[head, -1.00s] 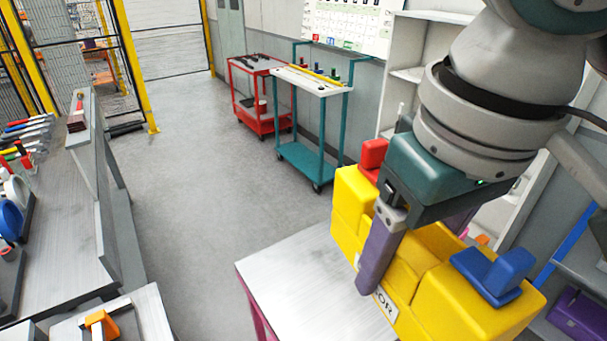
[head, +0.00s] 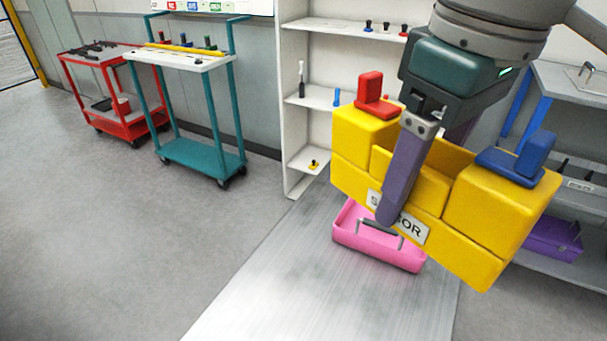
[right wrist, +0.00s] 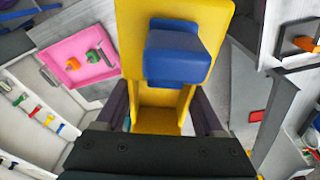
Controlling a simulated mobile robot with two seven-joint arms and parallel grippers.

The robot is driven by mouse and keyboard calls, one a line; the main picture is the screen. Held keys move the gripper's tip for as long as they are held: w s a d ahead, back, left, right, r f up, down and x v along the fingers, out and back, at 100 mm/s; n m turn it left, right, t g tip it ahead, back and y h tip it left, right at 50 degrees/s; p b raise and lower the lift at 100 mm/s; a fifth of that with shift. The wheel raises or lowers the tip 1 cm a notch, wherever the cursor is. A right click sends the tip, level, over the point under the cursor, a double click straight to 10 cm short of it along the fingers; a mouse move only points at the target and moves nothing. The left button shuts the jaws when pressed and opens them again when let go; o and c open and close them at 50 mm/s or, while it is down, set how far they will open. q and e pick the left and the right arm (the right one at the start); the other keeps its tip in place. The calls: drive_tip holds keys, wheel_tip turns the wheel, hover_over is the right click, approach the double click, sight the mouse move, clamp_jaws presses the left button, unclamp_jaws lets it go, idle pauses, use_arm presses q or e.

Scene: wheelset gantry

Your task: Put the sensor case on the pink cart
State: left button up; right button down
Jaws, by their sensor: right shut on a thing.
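The sensor case (head: 470,248) is a yellow box with a label partly hidden by my finger, and a red block and a blue block on top. My right gripper (head: 420,172) is shut on its middle and holds it tilted in the picture, seemingly in the air. In the right wrist view the case (right wrist: 190,14) lies between the fingers. Below it in the head view is a brushed metal top (head: 285,285); pink legs showed under a similar top earlier, so it looks like the pink cart. Its legs are hidden now. My left gripper is not in view.
A pink tray (head: 350,240) with a dark handle stands on the metal top, partly behind the case. White shelves (head: 295,100) stand behind. A teal cart (head: 195,155) and a red cart (head: 125,122) stand back left. A purple bin (head: 552,238) is at right. The near metal top is bare.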

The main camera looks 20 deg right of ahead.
drive_tip(key=w+d+f+n+y+b, duration=0.1)
drive_tip(key=w+f+n+b, duration=0.1)
drive_tip(key=f+b, duration=1)
drive_tip(key=w+d+f+n+b, duration=0.1)
drive_tip(key=d+f+n+b, duration=0.15)
drive_tip(key=f+b, duration=1)
drive_tip(key=b, duration=0.5)
approach(348, 320)
drive_tip(key=s, duration=0.1)
drive_tip(key=s+a, duration=0.1)
drive_tip(key=s, duration=0.2)
drive_tip(key=shift+s+a+f, duration=0.25)
drive_tip(key=shift+s+a, duration=0.05)
drive_tip(key=shift+f+b, duration=0.35)
drive_tip(key=shift+f, duration=2.25)
drive_tip(key=shift+f, duration=0.15)
unclamp_jaws()
